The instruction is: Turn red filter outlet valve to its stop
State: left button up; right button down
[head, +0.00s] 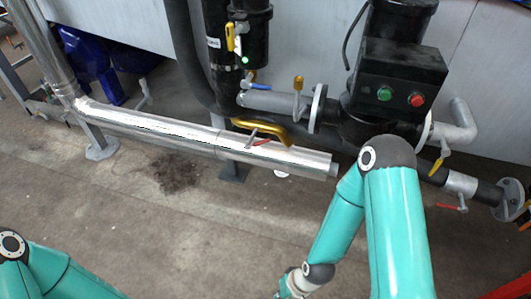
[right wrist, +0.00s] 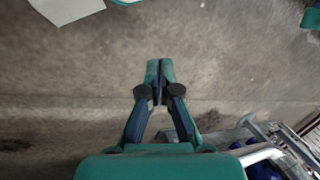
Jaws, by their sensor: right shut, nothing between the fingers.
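Two red valve levers show in the head view. One red lever (head: 258,142) sits at the silver pipe, just below a curved yellow bar. Another red lever (head: 450,207) hangs below the dark pipe at the right. I cannot tell which one is the filter outlet valve. My right gripper (right wrist: 159,75) is shut and empty in the right wrist view, over bare floor, with no valve near its fingers. In the head view its fingers are below the bottom edge, well away from both levers. My left gripper is out of view.
A silver pipe (head: 170,128) runs low across the middle. A black pump box (head: 400,75) with green and red buttons stands behind my right arm. The floor (head: 190,220) in front is clear.

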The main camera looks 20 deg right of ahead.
jog(key=w+d+f+m+t+h+b, duration=0.1)
jog(key=w+f+m+t+b, duration=0.35)
jog(key=w, duration=1.05)
jog(key=m+t+h+b, duration=0.9)
jog(key=m+t, duration=0.9)
jog(key=m, duration=0.6)
send_near(258, 143)
jog(key=w+d, duration=0.4)
jog(key=d, duration=0.1)
jog(key=shift+w+a+r+y+b, duration=0.2)
jog(key=shift+w+a+r+b, duration=0.15)
jog(key=shift+r, duration=0.25)
jog(key=shift+w+a+r+y+b, duration=0.2)
jog(key=shift+w+r+b, duration=0.1)
jog(key=shift+r, duration=0.3)
jog(key=shift+s, duration=0.1)
